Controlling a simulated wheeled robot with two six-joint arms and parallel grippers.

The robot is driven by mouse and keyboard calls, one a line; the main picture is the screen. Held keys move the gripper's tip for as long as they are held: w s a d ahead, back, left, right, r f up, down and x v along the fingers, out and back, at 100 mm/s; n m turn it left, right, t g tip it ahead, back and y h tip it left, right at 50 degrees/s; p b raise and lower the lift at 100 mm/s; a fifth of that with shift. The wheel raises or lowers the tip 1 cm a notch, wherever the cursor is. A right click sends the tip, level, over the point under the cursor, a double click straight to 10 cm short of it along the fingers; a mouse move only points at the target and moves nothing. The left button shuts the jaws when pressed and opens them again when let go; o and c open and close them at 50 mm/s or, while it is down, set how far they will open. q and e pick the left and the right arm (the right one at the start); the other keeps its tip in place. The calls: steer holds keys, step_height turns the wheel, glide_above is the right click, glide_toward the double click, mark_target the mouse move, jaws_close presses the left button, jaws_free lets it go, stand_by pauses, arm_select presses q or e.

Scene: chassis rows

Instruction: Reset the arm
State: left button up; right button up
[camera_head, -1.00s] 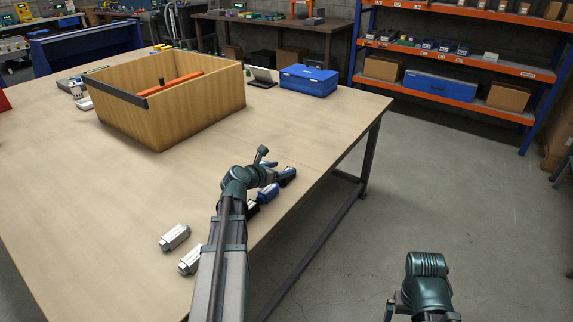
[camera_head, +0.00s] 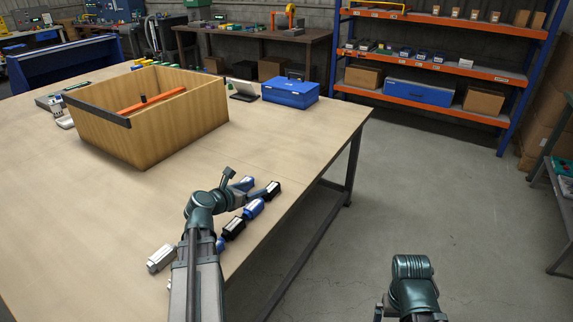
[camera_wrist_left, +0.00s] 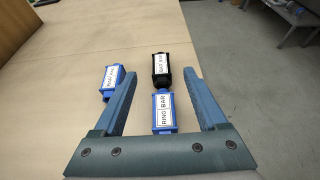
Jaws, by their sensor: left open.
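My left gripper (camera_head: 238,188) is low over the near right edge of the workbench (camera_head: 120,215), open, with its fingers apart. In the left wrist view (camera_wrist_left: 160,75), a blue block labelled RING BAR (camera_wrist_left: 164,113) lies between the fingers, and a black block (camera_wrist_left: 161,68) lies just beyond it. Another blue block (camera_wrist_left: 112,79) is beside the left finger. I cannot tell whether a finger touches a block. No block is held. My right arm (camera_head: 412,285) shows at the lower right; its gripper is out of sight.
A wooden crate (camera_head: 170,135) with an orange bar inside stands on the bench, with a blue case (camera_head: 290,92) behind it. A silver block (camera_head: 162,258) lies left of my left arm. Open floor (camera_head: 430,200) separates the bench from the shelving (camera_head: 440,62).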

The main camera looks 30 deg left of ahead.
mark_target(272, 187)
arm_select(q)
steer(key=b+x, duration=0.4)
steer(key=x, duration=0.8)
steer(key=shift+f+b, duration=0.15)
steer(key=shift+b, duration=0.25)
steer(key=shift+f+b, duration=0.35)
steer(key=shift+f, duration=0.05)
steer(key=shift+r, duration=0.1)
